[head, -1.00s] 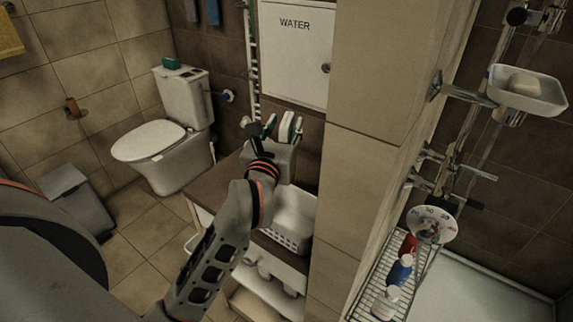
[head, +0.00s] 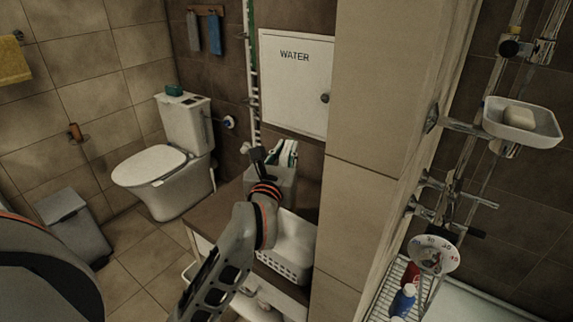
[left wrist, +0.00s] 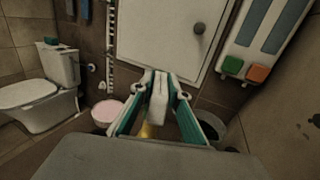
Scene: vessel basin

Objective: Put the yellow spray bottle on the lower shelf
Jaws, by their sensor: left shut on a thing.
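My left gripper (head: 285,154) has green and white fingers and is above the brown-topped shelf unit (head: 213,212). In the left wrist view its fingers (left wrist: 158,92) are closed around a white piece, with a small patch of yellow (left wrist: 147,131) just below. This looks like the yellow spray bottle, mostly hidden by the fingers and wrist. In the head view the arm and gripper hide the bottle. A pale lower shelf (head: 290,302) shows partly under the top, with part of it hidden by my arm. My right gripper is not in view.
A white basket (head: 293,262) stands on the unit's right side, against a tiled pillar (head: 372,130). A white WATER door (head: 296,85) is on the wall behind. The wrist view shows a pink-filled bowl (left wrist: 107,113) and a dark bin (left wrist: 213,127). A toilet (head: 165,175) stands left.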

